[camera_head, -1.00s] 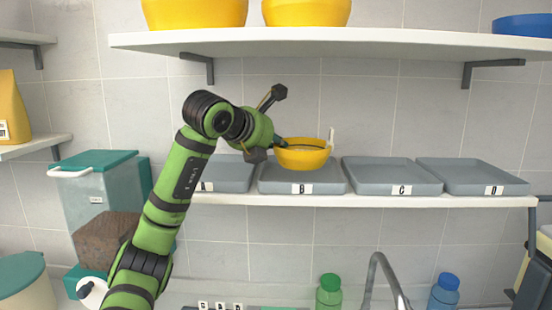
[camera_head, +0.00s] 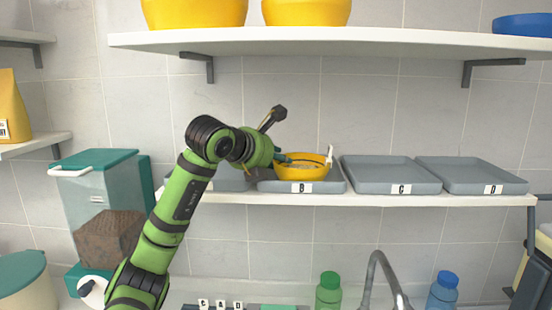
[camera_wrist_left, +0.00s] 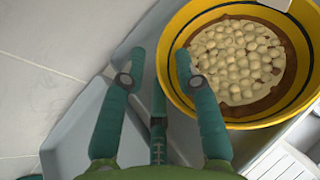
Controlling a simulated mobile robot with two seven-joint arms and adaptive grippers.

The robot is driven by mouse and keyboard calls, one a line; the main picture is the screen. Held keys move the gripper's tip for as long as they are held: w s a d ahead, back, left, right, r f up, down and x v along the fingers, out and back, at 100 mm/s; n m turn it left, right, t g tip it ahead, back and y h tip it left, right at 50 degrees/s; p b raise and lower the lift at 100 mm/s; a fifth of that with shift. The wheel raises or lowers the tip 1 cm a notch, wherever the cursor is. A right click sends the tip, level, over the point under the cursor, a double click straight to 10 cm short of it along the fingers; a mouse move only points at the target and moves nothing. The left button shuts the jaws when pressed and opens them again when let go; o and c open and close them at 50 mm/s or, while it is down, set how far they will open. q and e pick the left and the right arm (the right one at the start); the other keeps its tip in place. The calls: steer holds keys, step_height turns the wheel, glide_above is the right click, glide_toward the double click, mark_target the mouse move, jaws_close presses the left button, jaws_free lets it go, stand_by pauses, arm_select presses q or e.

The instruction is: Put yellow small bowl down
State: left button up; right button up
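The yellow small bowl (camera_head: 302,172) sits upright on the grey tray labelled B (camera_head: 266,186) on the lower shelf. In the left wrist view the bowl (camera_wrist_left: 172,86) has a dark band inside and holds pale round pieces over brown food. My left gripper (camera_head: 282,158) is at the bowl's left rim. In the left wrist view its fingers (camera_wrist_left: 158,56) are spread, one outside the bowl and one over its inside, with the rim between them. A gap shows between the outer finger and the bowl. My right gripper is in neither view.
Grey trays C (camera_head: 390,172) and D (camera_head: 470,172) are empty to the right. My arm partly hides the tray on the left (camera_head: 232,182). The upper shelf (camera_head: 350,42) overhangs, holding larger yellow bowls (camera_head: 306,10) and a blue bowl (camera_head: 524,24). A tap (camera_head: 374,270) stands below.

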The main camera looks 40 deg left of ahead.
arm_select(q)
steer(key=shift+r, duration=0.1)
steer(key=b+v, duration=0.3)
steer(key=v, duration=0.9)
stand_by(0.4)
